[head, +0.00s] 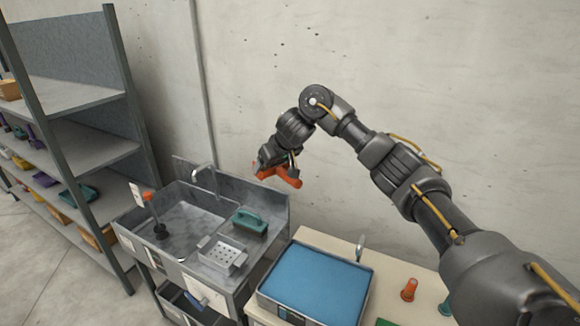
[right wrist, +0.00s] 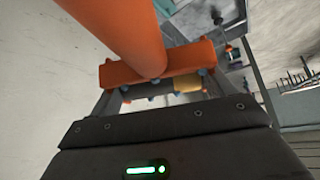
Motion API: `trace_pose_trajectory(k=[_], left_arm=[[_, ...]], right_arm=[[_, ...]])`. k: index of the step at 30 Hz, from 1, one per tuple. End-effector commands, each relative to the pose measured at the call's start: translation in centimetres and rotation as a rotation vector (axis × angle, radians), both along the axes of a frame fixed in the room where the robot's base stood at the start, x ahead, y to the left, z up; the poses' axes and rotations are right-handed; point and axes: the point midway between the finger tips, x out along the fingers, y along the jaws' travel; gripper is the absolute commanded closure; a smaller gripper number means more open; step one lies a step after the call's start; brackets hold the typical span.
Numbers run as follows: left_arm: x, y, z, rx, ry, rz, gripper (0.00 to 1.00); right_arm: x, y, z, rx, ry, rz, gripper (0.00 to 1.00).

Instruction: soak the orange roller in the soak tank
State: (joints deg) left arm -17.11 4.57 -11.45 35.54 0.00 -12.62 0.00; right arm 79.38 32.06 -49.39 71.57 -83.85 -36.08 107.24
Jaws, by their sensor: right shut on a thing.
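My right gripper (head: 283,165) is shut on an orange, T-shaped thing, which I take to be the orange roller (head: 289,178). It is held in the air in front of the wall, above the back right corner of the sink. In the right wrist view, the roller's thick orange bar (right wrist: 115,32) meets a crosspiece (right wrist: 118,75) at the fingers (right wrist: 152,90). The soak tank (head: 268,303), a shallow bin filled with blue, stands on a pale table to the right of and below the gripper. The roller is apart from the tank. My left gripper is out of view.
A metal sink (head: 190,215) with a tap (head: 205,178) holds a plunger-like tool (head: 157,215), a green brush (head: 249,222) and a perforated tray (head: 222,254). A small orange object (head: 409,290) stands right of the tank. Shelves (head: 75,95) stand at left.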

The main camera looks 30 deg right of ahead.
Motion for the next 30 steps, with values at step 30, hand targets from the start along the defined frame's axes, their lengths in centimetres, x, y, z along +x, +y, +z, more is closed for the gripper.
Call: trace_pose_trajectory(k=[30], left_arm=[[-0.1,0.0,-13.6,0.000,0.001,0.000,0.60]], right_arm=[[-27.7,8.5,-22.2,0.003,-0.001,0.836,0.47]])
